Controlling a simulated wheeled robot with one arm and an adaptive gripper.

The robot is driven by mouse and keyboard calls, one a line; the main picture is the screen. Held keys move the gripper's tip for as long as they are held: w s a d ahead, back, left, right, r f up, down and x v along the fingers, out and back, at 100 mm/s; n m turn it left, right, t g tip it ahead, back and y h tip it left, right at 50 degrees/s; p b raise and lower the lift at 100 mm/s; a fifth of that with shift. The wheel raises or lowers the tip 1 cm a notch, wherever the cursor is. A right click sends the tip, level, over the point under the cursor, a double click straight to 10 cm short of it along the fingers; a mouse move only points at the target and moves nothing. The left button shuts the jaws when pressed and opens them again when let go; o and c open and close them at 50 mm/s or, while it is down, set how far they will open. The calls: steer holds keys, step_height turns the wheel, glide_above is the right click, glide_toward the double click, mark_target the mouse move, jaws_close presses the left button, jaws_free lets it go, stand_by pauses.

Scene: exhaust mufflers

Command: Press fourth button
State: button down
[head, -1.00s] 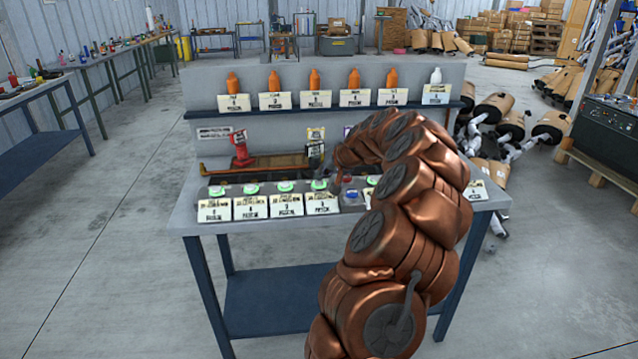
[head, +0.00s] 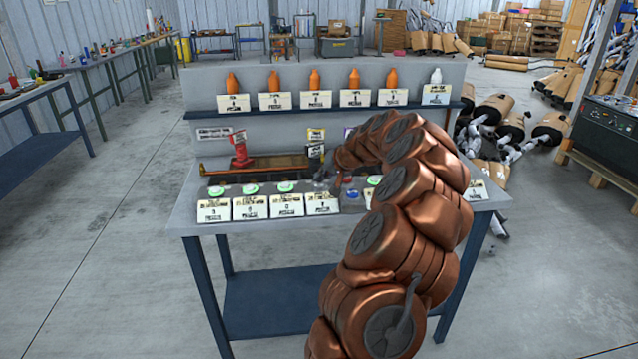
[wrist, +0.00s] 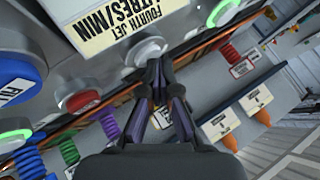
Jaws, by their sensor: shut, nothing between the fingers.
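The fourth button (wrist: 148,50) is a round pale button beside the label reading "FOURTH JET LITRES/MIN" (wrist: 105,22) in the wrist view. No green glow shows on it. My gripper (wrist: 152,70) is shut and empty, its dark fingertips at the button's face and seeming to touch it. In the head view my gripper (head: 324,180) is over the fourth button behind the fourth label plate (head: 321,203), and mostly hides the button. The neighbouring buttons (head: 285,186) glow green.
A blue button (wrist: 15,82) and a red one sit near the fourth button. Coloured springs (wrist: 82,100) are close to my fingers. Orange bottles (head: 314,78) line the shelf.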

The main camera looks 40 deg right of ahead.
steer(key=shift+r, duration=0.75)
steer(key=shift+r, duration=0.1)
steer(key=shift+r+p, duration=0.75)
steer(key=shift+r, duration=1.65)
